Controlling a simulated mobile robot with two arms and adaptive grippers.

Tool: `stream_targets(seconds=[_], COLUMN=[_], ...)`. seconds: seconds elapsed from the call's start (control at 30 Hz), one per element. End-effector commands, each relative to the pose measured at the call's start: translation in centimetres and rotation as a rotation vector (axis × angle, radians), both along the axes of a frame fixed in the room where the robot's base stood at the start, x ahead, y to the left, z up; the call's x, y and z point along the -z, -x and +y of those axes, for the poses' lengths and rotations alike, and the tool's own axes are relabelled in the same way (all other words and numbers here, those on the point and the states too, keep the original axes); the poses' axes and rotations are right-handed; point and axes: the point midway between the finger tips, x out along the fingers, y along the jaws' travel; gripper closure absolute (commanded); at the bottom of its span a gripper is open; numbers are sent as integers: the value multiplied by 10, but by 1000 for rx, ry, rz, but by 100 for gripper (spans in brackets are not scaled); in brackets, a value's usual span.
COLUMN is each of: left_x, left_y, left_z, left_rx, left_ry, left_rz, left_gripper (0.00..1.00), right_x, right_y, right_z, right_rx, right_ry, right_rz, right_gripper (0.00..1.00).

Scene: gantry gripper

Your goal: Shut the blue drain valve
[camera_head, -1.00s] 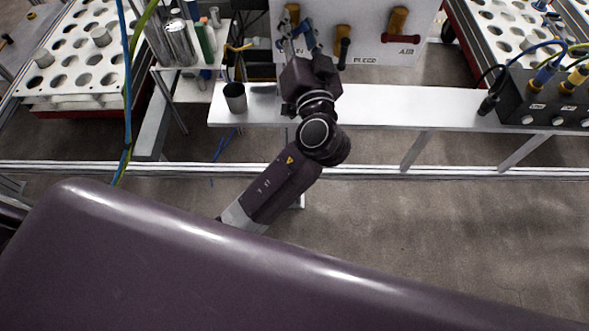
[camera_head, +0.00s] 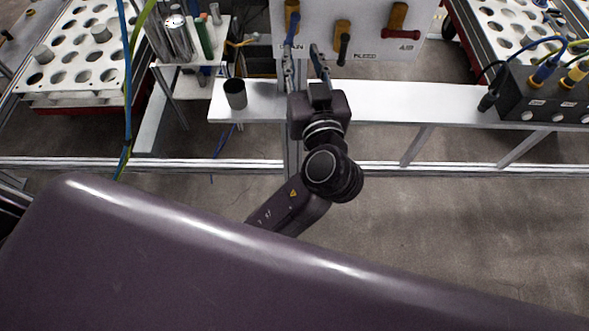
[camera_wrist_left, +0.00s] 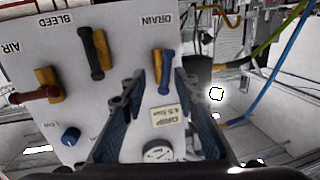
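The blue drain valve handle (camera_head: 291,28) is on the white panel, at its left in the head view. In the left wrist view the blue handle (camera_wrist_left: 167,72) lies along its brass body (camera_wrist_left: 157,62) under the DRAIN label, not across it. My left gripper (camera_head: 302,57) is open in front of the panel, just below the handle in the head view. In the wrist view its two fingers (camera_wrist_left: 158,100) stand either side of the handle in the picture; I see no contact. My right gripper is not in view.
The black BLEED handle (camera_head: 344,50) lies along its brass body. The red AIR handle (camera_head: 401,34) sits across its own. A gauge (camera_wrist_left: 157,150) and blue knob (camera_wrist_left: 70,136) are on the panel. A dark cup (camera_head: 235,94) stands on the shelf (camera_head: 450,104).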

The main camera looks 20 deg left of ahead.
Motion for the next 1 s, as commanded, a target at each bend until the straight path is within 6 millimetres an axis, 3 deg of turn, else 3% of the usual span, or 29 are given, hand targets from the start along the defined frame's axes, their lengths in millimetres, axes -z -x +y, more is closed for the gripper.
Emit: stream_targets(seconds=[0.5, 1.0], left_x=[105, 205], left_y=[-13, -7], left_z=[-6, -6], left_rx=[89, 176], left_ry=[-82, -127], left_rz=[242, 454], left_gripper=[72, 72], right_x=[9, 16], right_y=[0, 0], right_z=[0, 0], right_rx=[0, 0], right_ry=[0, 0], right_rz=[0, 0], right_gripper=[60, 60])
